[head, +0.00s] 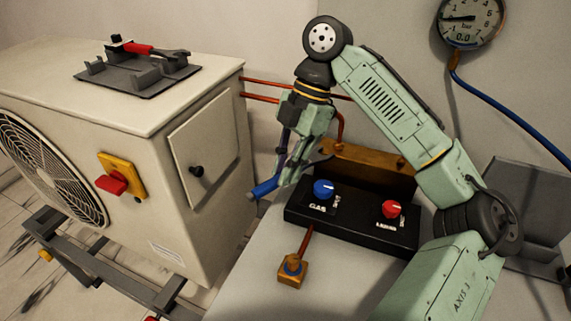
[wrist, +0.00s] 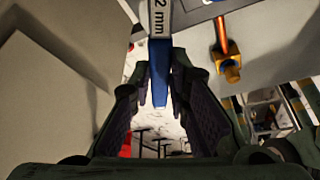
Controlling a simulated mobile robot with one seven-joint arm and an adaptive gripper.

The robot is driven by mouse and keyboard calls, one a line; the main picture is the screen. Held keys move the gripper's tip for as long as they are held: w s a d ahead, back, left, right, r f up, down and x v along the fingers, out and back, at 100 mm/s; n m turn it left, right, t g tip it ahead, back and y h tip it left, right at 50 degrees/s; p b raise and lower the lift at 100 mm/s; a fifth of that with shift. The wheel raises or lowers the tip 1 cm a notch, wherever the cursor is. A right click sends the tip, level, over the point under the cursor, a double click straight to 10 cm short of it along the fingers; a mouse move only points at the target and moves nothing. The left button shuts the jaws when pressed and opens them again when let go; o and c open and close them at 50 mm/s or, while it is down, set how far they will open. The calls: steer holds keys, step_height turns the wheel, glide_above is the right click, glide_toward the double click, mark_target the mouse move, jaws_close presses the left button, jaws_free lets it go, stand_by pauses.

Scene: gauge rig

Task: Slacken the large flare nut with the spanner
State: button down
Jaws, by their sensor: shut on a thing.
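My gripper (head: 288,163) points down beside the white unit, left of the black manifold. It is shut on the spanner, whose blue handle (head: 266,188) sticks out at lower left. In the wrist view the spanner's blue handle (wrist: 160,88) lies between the fingers, and its grey part bears a partly cut-off "2 mm" marking. The spanner is held in the air. A brass fitting (head: 292,270) on a copper pipe sits on the bench; it also shows in the wrist view (wrist: 230,70). I cannot tell which fitting is the large flare nut.
The black manifold (head: 350,222) has a blue GAS knob and a red knob. A brass block (head: 365,172) stands behind it. The white unit (head: 150,150) at left carries a grey tool tray (head: 125,85) and a red-yellow switch. A gauge (head: 470,18) hangs at upper right. The bench front is clear.

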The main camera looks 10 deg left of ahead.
steer(key=shift+p, duration=0.3)
stand_by(0.4)
steer(key=shift+w+d+p, duration=0.75)
steer(key=shift+w+p, duration=0.15)
steer(key=shift+p, duration=0.95)
stand_by(0.5)
steer(key=shift+w+d, duration=0.6)
steer(key=shift+w, duration=0.25)
stand_by(0.6)
steer(key=c, duration=2.1)
jaws_free()
jaws_close()
